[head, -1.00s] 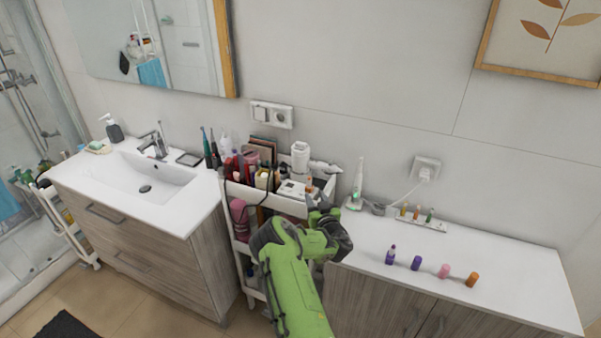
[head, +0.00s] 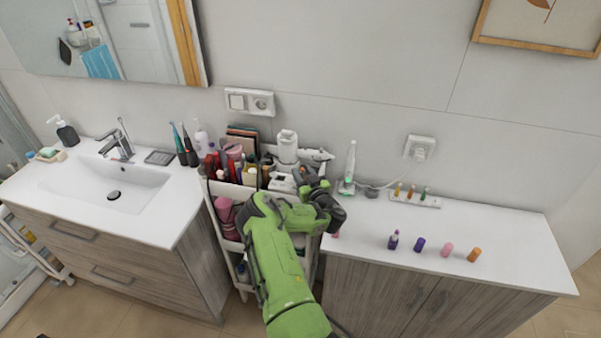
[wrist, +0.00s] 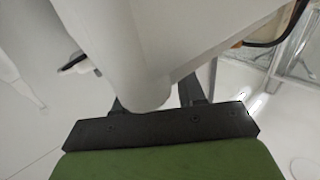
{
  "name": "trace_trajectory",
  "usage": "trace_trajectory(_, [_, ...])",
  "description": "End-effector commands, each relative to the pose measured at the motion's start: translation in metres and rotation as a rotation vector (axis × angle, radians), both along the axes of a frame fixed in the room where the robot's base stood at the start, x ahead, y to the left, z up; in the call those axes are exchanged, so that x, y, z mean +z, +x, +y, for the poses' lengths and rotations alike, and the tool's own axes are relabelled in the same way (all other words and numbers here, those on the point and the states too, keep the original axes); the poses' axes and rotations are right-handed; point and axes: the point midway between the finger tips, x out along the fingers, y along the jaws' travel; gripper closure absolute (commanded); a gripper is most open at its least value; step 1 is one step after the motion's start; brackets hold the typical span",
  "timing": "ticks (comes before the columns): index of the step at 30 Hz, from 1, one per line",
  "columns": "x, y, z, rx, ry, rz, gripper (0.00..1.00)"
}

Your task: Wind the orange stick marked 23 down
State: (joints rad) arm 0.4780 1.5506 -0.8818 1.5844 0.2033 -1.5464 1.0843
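My gripper (head: 320,188) is over the right end of the cart, beside the counter. In the wrist view, parts of its dark fingers (wrist: 155,100) show apart on either side of a large pale rounded thing, which hides their tips and whatever is between them. A small holder strip (head: 433,202) at the back of the counter has small upright sticks in it, two orange-looking (head: 410,191) and one green (head: 424,193). No number is legible, so I cannot tell which stick is marked 23.
A purple piece (head: 393,240), a violet one (head: 419,244), a pink one (head: 447,249) and an orange one (head: 474,255) stand along the counter (head: 515,235). The cart (head: 233,190) is crowded. A toothbrush (head: 350,168) stands near the wall.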

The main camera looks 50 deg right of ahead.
Motion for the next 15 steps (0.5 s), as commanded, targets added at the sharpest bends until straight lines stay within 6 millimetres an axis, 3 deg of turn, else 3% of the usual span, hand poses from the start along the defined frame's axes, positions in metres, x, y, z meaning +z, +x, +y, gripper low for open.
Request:
trace_trajectory(1, [0.0,0.0003,0.0002,0.0,0.0,0.0,0.69])
trace_trajectory(7, [-0.0002,0.0005,0.0003,0.001,0.001,0.0,1.0])
trace_trajectory(15, [-0.0012,0.0006,0.0004,-0.011,0.001,0.0,1.0])
